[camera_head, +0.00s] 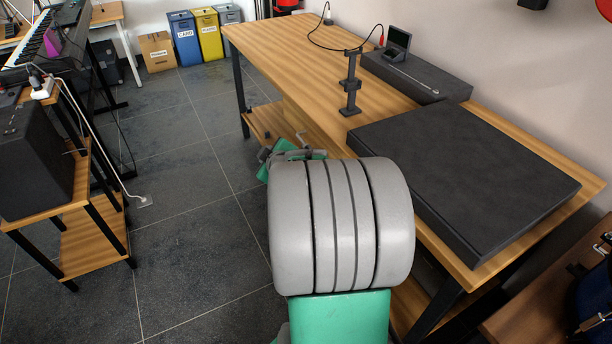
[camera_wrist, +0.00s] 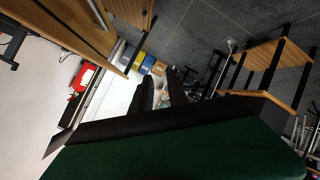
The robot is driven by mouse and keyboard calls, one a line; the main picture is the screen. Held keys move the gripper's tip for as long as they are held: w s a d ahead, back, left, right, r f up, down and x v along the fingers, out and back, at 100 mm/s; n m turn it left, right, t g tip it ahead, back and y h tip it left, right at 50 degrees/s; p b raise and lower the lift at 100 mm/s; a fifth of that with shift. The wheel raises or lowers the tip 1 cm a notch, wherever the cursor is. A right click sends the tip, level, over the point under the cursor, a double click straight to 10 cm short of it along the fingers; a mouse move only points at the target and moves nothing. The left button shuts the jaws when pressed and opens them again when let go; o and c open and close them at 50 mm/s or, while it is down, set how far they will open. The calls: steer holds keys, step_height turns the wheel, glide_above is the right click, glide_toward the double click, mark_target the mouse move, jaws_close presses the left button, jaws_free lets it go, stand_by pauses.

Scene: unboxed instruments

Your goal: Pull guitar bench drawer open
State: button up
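The guitar bench (camera_head: 285,62) is a long wooden table with dark legs, running along the right wall in the head view. A small silver piece, perhaps the drawer handle (camera_head: 300,138), shows at its front edge beyond my arm. The wrist view shows a pale bar (camera_wrist: 97,14) against a wooden front at top left. The drawer's outline is not clear, and my arm hides part of the bench front. My gripper (camera_head: 285,152) is beside that front, partly hidden by my arm. In the wrist view my gripper (camera_wrist: 161,90) has its two dark fingers apart, with nothing between them.
A black slab (camera_head: 465,175), a dark box (camera_head: 415,75) and a small black stand (camera_head: 350,85) are on the bench top. Colored bins (camera_head: 207,35) stand at the back. A speaker (camera_head: 32,155) sits on a shelf at left. The tiled floor (camera_head: 180,200) between is clear.

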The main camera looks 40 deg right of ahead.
mark_target(307, 145)
steer(key=s+d+f+t+h+b, duration=0.1)
steer(key=s+d+f+h+b, duration=0.15)
steer(key=d, duration=0.35)
steer(key=s+d+f+h+b, duration=0.1)
steer(key=s+d+f+h, duration=0.1)
steer(key=d+f, duration=0.3)
steer(key=w+d+b, duration=0.1)
steer(key=w+d, duration=0.5)
steer(key=shift+c, duration=0.3)
jaws_close()
steer(key=shift+s, duration=0.1)
